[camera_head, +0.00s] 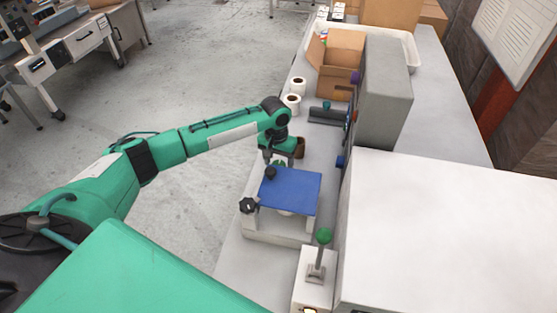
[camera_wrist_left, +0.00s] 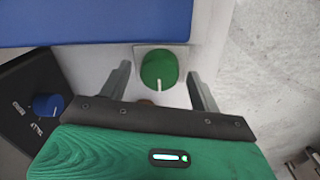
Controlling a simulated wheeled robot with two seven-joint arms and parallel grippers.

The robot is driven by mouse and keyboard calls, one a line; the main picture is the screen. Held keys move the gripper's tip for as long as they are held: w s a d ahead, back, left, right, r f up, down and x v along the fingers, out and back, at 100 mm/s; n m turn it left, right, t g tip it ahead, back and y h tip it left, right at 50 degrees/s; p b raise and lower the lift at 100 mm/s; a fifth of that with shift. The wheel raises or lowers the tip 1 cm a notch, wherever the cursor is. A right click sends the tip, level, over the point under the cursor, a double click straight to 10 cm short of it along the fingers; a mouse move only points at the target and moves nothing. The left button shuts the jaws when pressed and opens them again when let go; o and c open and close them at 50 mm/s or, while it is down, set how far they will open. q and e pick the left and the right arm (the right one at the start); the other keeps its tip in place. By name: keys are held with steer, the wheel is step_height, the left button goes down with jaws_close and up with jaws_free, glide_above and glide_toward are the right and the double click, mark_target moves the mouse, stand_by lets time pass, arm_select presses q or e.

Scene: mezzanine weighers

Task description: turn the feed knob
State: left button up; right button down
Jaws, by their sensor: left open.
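A green knob (camera_wrist_left: 159,68) with a pale pointer line sits on a light square plate in the left wrist view. In the head view only a bit of the green knob (camera_head: 279,163) shows under my gripper, beside the blue plate. My left gripper (camera_wrist_left: 160,82) is open, with one finger on each side of the green knob; I cannot tell whether they touch it. A blue knob (camera_wrist_left: 47,104) sits on a dark panel at the left, its lettering too small to read surely. Which knob is the feed knob is not readable. My right gripper is out of view.
A blue plate (camera_head: 290,191) on a pale weigher base lies just nearer than the gripper. A black knob (camera_head: 249,205) and a green-ball lever (camera_head: 323,236) stand nearby. A tall grey housing (camera_head: 384,92), white rolls (camera_head: 292,101) and a cardboard box (camera_head: 338,65) stand farther along the bench.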

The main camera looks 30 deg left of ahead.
arm_select(q)
steer(key=shift+c, duration=0.4)
steer(key=c, duration=0.9)
steer(key=shift+r, duration=0.1)
